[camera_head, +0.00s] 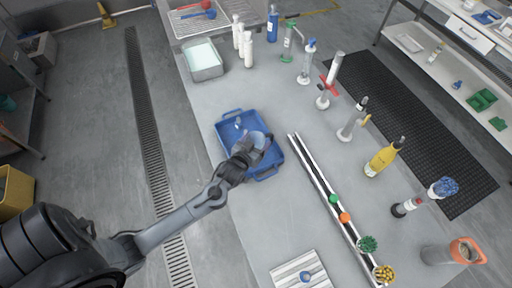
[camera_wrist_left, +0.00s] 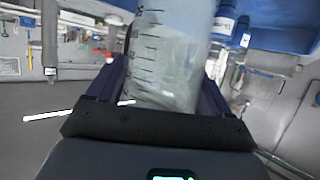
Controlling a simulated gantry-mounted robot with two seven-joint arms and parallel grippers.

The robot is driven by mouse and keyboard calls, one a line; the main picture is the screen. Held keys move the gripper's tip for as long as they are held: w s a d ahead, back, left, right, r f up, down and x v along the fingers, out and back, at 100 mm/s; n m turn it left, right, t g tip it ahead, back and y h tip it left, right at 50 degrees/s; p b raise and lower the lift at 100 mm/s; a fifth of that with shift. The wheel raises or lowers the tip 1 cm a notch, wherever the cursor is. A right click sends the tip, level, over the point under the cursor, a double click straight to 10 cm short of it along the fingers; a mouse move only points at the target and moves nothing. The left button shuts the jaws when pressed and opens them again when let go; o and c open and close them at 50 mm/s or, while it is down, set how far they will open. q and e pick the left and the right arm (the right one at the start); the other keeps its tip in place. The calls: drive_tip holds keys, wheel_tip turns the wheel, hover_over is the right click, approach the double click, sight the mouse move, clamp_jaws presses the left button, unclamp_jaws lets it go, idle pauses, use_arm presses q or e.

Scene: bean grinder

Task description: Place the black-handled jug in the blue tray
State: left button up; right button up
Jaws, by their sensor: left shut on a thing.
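The blue tray (camera_head: 232,128) lies on the grey bench in the head view. My left gripper (camera_head: 252,146) is over the tray, shut on a clear jug (camera_head: 262,140). The jug also shows large in the left wrist view (camera_wrist_left: 170,60), with graduation marks on its side and something pale behind or inside it. Its handle is hidden by my gripper, so its colour cannot be told. I cannot tell whether the jug touches the tray floor. A small pale item (camera_head: 238,122) is in the tray's far left part. My right gripper is not in view.
A long metal rail (camera_head: 318,184) runs just right of the tray. Bottles and glassware stand beyond it, including a yellow bottle (camera_head: 382,160). A grey bin (camera_head: 203,62) and white bottles (camera_head: 246,46) stand at the back.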

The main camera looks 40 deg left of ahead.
sight(259, 144)
use_arm(q)
drive_tip(key=shift+f, duration=1.8)
drive_tip(key=shift+f, duration=0.2)
drive_tip(key=o, duration=0.9)
drive_tip(key=shift+o, duration=0.2)
drive_tip(key=shift+r, duration=0.1)
